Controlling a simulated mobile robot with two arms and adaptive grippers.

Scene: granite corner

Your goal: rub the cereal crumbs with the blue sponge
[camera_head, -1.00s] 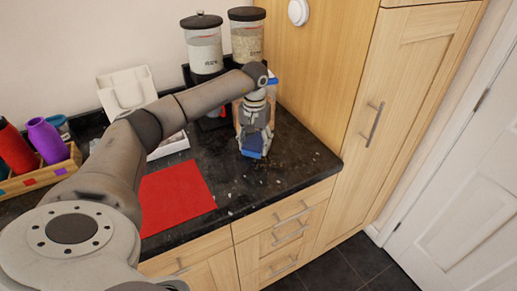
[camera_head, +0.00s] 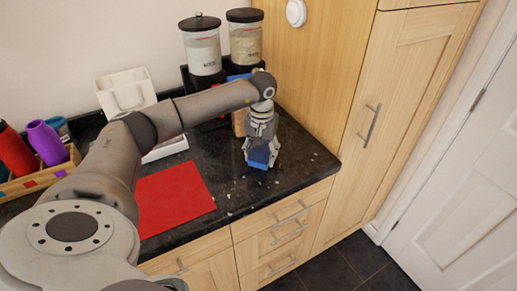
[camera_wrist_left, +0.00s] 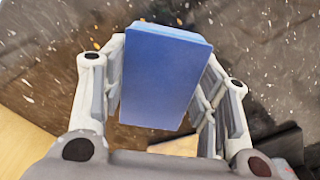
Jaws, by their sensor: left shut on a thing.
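My left gripper (camera_head: 261,157) points down over the dark granite counter and is shut on the blue sponge (camera_head: 258,158). In the left wrist view the sponge (camera_wrist_left: 164,75) sits between the two fingers of the gripper (camera_wrist_left: 160,85). The cereal crumbs (camera_head: 229,196) are small pale flecks scattered on the counter around and in front of the sponge. In the left wrist view the crumbs (camera_wrist_left: 26,84) show as whitish and yellowish bits. I cannot tell whether the sponge touches the counter. My right gripper is not in view.
A red mat (camera_head: 172,198) lies left of the sponge. Two canisters (camera_head: 203,46) stand at the back. A wooden box (camera_head: 40,178) with bottles is at far left. A white tray (camera_head: 166,147) lies behind the mat. A tall wooden cupboard (camera_head: 330,75) bounds the counter's right.

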